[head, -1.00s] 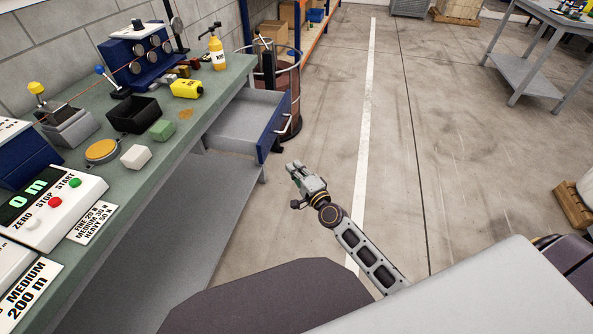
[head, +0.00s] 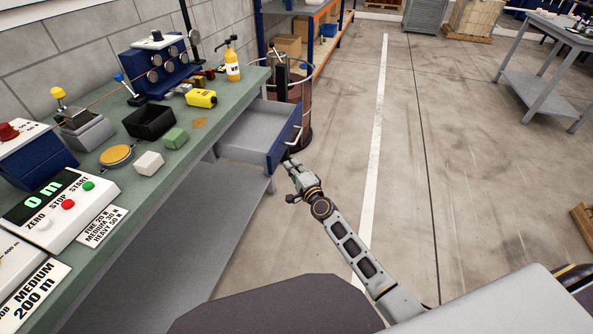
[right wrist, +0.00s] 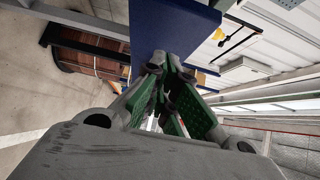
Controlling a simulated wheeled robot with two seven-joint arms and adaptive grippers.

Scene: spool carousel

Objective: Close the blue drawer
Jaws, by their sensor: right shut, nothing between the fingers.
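The blue drawer (head: 284,148) stands pulled out from under the green-topped workbench, its grey inside empty. Its blue front bears a pale bar handle (head: 296,137). My right gripper (head: 289,166) is shut and empty, close to the lower front corner of the drawer front in the head view. In the right wrist view the drawer's blue front (right wrist: 172,25) fills the top middle, just beyond the green-padded fingers (right wrist: 170,95). I cannot tell whether the fingers touch it. My left gripper is not in view.
The workbench (head: 185,160) carries a black bin (head: 150,122), a yellow bottle (head: 201,98) and a control box (head: 60,205).

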